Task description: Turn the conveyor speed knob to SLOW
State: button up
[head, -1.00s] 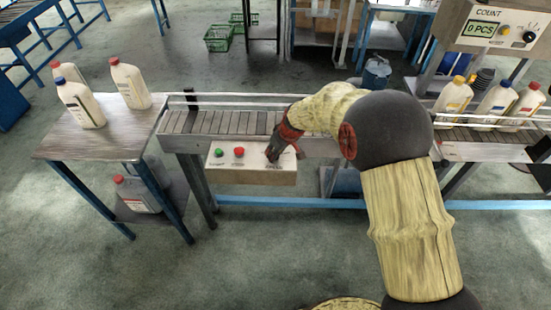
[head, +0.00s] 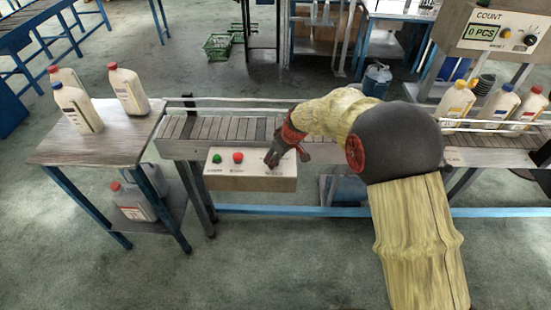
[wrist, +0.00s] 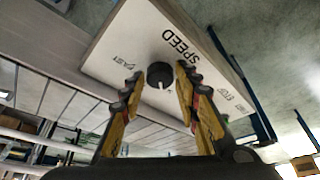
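The dark round speed knob (wrist: 160,75) is on the white control panel (wrist: 130,45), under the printed word SPEED, in the wrist view. A pale mark on the knob points toward the bottom of the picture. My gripper (wrist: 158,82) is open, one finger on each side of the knob, with small gaps visible; I cannot tell whether it touches. In the head view my gripper (head: 273,158) is at the right part of the panel (head: 235,183) and hides the knob there.
Green (head: 217,158) and red (head: 238,157) buttons are left of my gripper on the panel. The conveyor (head: 225,128) runs behind it. Bottles stand on the left table (head: 75,145) and on the right of the line. A count display (head: 483,31) reads 0 PCS.

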jog(key=shift+o, duration=1.2)
jog(key=v, duration=1.2)
jog(key=shift+w, duration=0.1)
